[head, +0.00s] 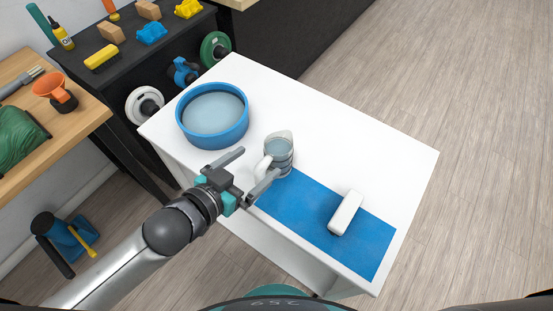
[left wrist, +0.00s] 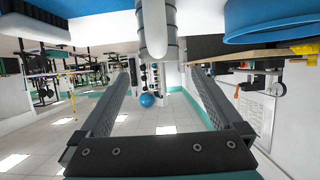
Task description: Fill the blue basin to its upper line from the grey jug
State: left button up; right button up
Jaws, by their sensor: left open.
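The blue basin (head: 212,142) stands on the white table and holds pale blue-grey liquid; no upper line can be made out on it. It also shows at the top right of the left wrist view (left wrist: 272,22). The grey jug (head: 280,150) stands upright to the right of the basin, at the end of the blue mat, with what looks like liquid inside. Its pale handle (left wrist: 153,30) faces my left gripper. My left gripper (head: 258,164) is open, its two fingers pointing at the handle side of the jug. I cannot tell whether they touch it.
A white block (head: 345,213) lies on the blue mat (head: 300,222). The white table (head: 385,155) is clear at its far right. A dark shelf (head: 115,50) with small items and a wooden bench (head: 85,122) stand at the left.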

aim_at(275, 147)
pick_arm(q)
jog(key=x, duration=0.2)
jog(key=shift+w+d+f, duration=0.15)
jog(key=shift+w, duration=0.05)
jog(key=shift+w+d+f+b, duration=0.3)
jog(key=shift+w+d, duration=0.1)
jog(key=shift+w, duration=0.1)
jog(key=shift+b+x, duration=0.5)
jog(key=shift+x, duration=2)
jog(key=shift+r, duration=0.15)
pick_arm(e)
jog(key=shift+w+d+f, duration=0.2)
jog(key=shift+f, duration=0.25)
jog(key=shift+w+d+f, duration=0.15)
jog(key=shift+d+f, duration=0.05)
jog(key=shift+f, duration=0.25)
pick_arm(q)
jog(key=shift+c, duration=0.2)
grip_shut()
